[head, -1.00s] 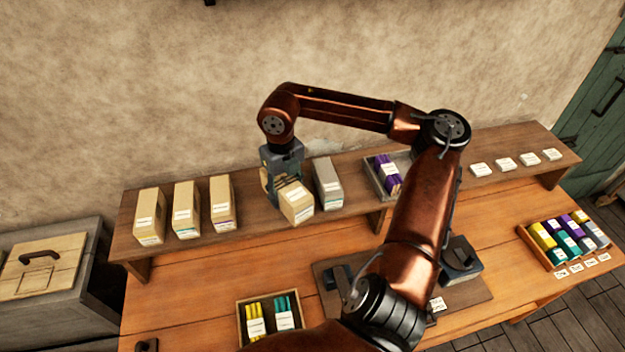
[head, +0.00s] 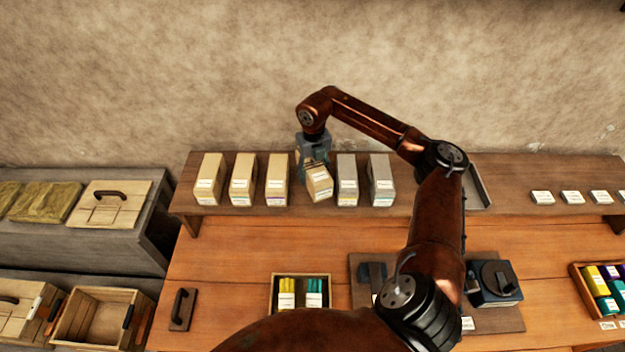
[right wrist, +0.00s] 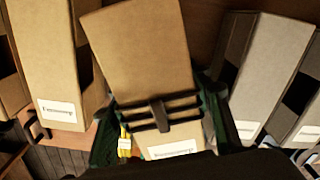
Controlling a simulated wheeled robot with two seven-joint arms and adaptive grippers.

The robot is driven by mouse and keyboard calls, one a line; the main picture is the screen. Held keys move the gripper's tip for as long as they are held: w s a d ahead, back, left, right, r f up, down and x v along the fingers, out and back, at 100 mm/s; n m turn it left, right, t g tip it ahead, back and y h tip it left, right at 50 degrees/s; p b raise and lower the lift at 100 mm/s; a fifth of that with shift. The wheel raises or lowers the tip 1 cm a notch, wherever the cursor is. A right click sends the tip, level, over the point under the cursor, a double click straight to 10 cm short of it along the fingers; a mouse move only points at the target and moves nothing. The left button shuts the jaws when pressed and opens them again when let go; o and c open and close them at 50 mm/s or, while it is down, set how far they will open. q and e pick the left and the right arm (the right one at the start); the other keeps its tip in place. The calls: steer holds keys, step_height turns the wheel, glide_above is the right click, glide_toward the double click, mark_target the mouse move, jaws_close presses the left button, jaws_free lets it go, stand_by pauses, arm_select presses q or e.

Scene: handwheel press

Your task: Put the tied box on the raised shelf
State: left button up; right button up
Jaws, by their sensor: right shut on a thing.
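My right gripper (head: 314,163) is shut on a tan box (head: 319,185) with a white label on its front. The box is at the raised shelf (head: 400,205), between the rightmost standing tan box (head: 277,180) and the first grey box (head: 346,180). It looks tilted and turned against its neighbours. I cannot tell whether its bottom touches the shelf. In the right wrist view the held box (right wrist: 140,55) leans between a tan box and grey boxes, with dark bars crossing its lower part. My left gripper is out of view.
More tan boxes (head: 208,180) stand left on the shelf, and another grey box (head: 381,180) stands right. A small tray (head: 302,278) of yellow and teal items lies on the bench below. My right arm hides part of the shelf and bench.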

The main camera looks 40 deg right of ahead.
mark_target(312, 163)
steer(key=shift+w+a+f, duration=0.1)
steer(key=shift+w+f, duration=0.1)
steer(key=shift+f, duration=0.05)
steer(key=f+p, duration=0.1)
steer(key=f, duration=0.2)
steer(key=shift+w, duration=0.2)
steer(key=shift+f, duration=0.15)
steer(key=shift+f, duration=0.1)
steer(key=o, duration=1.2)
steer(key=shift+s, duration=0.1)
steer(key=shift+r, duration=0.3)
step_height(312, 163, up, 12)
steer(key=shift+f+b, duration=0.2)
steer(key=shift+b, duration=0.7)
